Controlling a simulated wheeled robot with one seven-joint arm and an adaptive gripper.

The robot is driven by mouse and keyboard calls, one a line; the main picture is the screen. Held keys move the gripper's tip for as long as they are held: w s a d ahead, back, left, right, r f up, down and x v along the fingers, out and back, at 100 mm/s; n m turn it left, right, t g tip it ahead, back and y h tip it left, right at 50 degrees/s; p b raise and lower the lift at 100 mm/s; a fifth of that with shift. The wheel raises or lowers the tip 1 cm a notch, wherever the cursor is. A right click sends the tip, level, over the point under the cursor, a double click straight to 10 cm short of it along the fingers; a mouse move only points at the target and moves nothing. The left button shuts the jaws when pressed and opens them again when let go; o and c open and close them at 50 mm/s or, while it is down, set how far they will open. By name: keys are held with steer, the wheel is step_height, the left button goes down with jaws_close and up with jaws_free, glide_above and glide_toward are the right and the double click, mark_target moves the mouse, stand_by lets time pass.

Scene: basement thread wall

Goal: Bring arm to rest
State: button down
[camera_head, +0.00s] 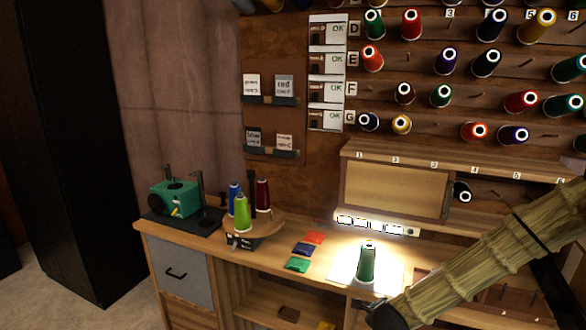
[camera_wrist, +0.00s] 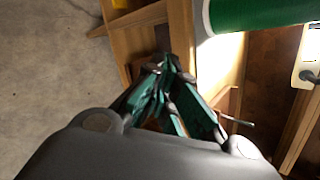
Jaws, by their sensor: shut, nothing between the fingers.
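My arm comes in from the right in the head view, wrapped in a tan, ribbed sleeve. My gripper (camera_head: 374,306) is at the front edge of the workbench (camera_head: 190,243), just below a green thread cone. In the wrist view my gripper (camera_wrist: 168,68) has its fingers together with nothing between them. The green thread cone (camera_head: 367,263) stands upright on a brightly lit white patch of the bench. A large part of it shows at the top of the wrist view (camera_wrist: 255,14), apart from the fingers.
A thread wall (camera_head: 440,70) with several cones rises behind. A round stand (camera_head: 262,224) with three cones and a green machine (camera_head: 175,198) are at left on the bench. Colored packets (camera_head: 304,249) lie mid-bench. Open floor (camera_head: 110,305) is at lower left.

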steer(key=s+a+f+n+g+y, duration=0.1)
steer(key=s+a+f+n+g, duration=0.1)
steer(key=s+f+n, duration=0.6)
steer(key=s+a+f+n+g+y, duration=0.1)
steer(key=s+a+f+n+g, duration=0.15)
steer(key=s+f+n, duration=0.5)
steer(key=s+d+f+n+g, duration=0.1)
steer(key=s+f+n, duration=0.1)
steer(key=s, duration=0.7)
steer(key=s+f+n+g, duration=0.2)
steer(key=s+n, duration=0.3)
steer(key=s, duration=0.4)
steer(key=s+d+f+n+g, duration=0.1)
steer(key=s+n, duration=0.3)
steer(key=s, duration=0.6)
steer(key=shift+d+f+g+p, duration=0.35)
steer(key=shift+f+g+p, duration=0.1)
steer(key=shift+f, duration=0.45)
